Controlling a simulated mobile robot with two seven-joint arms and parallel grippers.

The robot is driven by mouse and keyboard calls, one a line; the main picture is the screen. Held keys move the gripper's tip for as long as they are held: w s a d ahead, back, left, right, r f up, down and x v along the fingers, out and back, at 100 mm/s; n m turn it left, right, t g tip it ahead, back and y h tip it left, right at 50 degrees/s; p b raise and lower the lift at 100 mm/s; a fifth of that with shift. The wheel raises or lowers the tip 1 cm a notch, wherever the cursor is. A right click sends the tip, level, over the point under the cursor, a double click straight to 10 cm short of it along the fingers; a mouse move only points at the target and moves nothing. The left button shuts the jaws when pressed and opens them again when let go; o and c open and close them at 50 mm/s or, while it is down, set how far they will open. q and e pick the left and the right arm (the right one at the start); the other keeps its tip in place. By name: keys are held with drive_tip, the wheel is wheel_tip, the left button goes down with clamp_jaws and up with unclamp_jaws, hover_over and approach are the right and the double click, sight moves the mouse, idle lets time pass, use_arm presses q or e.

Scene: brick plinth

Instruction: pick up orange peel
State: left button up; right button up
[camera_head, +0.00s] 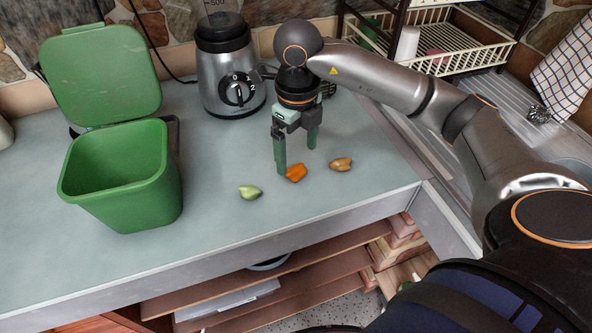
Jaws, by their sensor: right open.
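The orange peel (296,173) is a small bright orange piece on the grey-green counter, near its front edge. My right gripper (297,158) points down just above and behind it, with its fingers apart and nothing between them that I can see. The left fingertip comes close to the peel's left side; I cannot tell if they touch. A pale green piece (250,192) lies to the left of the peel, and a brownish-yellow piece (341,164) lies to its right. My left gripper is not in view.
A green bin (120,185) with its lid (101,75) open stands at the left. A blender (230,75) stands behind my right gripper. A dish rack (440,45) and a sink area are at the right. The counter (215,215) is clear between bin and pieces.

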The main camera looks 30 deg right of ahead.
sight(297, 169)
drive_tip(key=f, duration=0.5)
drive_tip(key=shift+w+d, duration=0.15)
drive_tip(key=shift+w, duration=0.1)
drive_tip(key=shift+c, duration=0.3)
drive_tip(key=c, duration=1.3)
drive_tip(key=shift+r, duration=0.15)
